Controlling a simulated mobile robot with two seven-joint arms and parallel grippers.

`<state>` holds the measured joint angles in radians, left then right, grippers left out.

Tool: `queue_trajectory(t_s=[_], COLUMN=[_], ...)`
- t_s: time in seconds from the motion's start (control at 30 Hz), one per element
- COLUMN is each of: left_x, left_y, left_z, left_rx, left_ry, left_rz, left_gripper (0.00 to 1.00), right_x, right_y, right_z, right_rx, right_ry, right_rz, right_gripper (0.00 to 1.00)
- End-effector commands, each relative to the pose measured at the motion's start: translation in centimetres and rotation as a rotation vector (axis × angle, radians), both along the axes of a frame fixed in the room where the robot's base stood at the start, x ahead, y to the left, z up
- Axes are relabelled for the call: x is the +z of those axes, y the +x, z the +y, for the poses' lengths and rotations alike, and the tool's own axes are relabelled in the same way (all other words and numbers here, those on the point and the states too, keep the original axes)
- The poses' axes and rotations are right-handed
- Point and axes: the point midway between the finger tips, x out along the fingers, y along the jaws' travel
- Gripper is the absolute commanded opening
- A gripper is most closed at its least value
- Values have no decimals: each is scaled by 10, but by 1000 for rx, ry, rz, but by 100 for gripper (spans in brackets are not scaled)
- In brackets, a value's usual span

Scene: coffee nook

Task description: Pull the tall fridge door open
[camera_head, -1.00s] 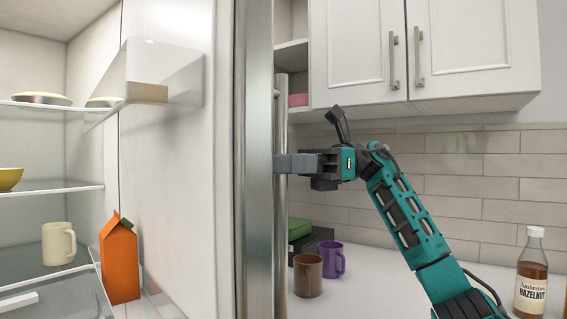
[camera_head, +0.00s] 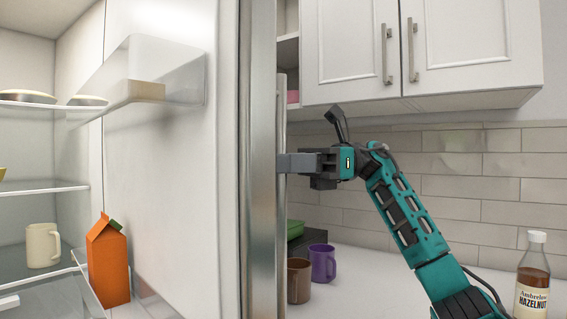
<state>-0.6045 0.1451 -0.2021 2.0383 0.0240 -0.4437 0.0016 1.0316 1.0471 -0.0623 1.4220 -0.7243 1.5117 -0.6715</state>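The tall fridge door (camera_head: 170,190) stands open, with its white inner side and clear door bin toward me. Its metal edge (camera_head: 257,120) runs from top to bottom of the view. The long vertical handle (camera_head: 281,230) is on the outer side, to the right of that edge. My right gripper (camera_head: 285,163) is at the handle, its fingers pointing left across it. The fingers look closed around the handle bar, partly hidden by it. My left gripper is not in view. The fridge inside (camera_head: 40,150) shows at the left.
Inside the fridge are a cream mug (camera_head: 42,246), an orange carton (camera_head: 108,262) and bowls on shelves. On the counter, a brown mug (camera_head: 299,281), a purple mug (camera_head: 322,263) and a hazelnut bottle (camera_head: 532,280) stand right of the door. White cupboards (camera_head: 430,50) hang above.

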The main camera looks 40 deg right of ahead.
Motion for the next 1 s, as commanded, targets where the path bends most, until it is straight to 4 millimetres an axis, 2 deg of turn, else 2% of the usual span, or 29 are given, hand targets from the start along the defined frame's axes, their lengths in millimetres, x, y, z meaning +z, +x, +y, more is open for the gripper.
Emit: queue_trajectory(t_s=[0.27,0.3,0.47,0.77,0.87,1.0], left_x=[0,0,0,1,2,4], left_y=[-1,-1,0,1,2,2], left_z=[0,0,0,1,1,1], left_rx=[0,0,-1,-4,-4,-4], left_ry=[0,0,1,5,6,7], left_rz=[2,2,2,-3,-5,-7], left_gripper=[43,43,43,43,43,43], right_x=[1,2,1,1,1,2], right_y=[1,1,1,0,-3,-10], right_z=[-1,-1,0,-3,-14,-41], right_rx=[-5,-6,-3,-2,-4,-7], right_ry=[6,7,4,2,3,5], right_rz=[-2,-2,-1,0,1,1], right_gripper=[0,31,46,46,46,46])
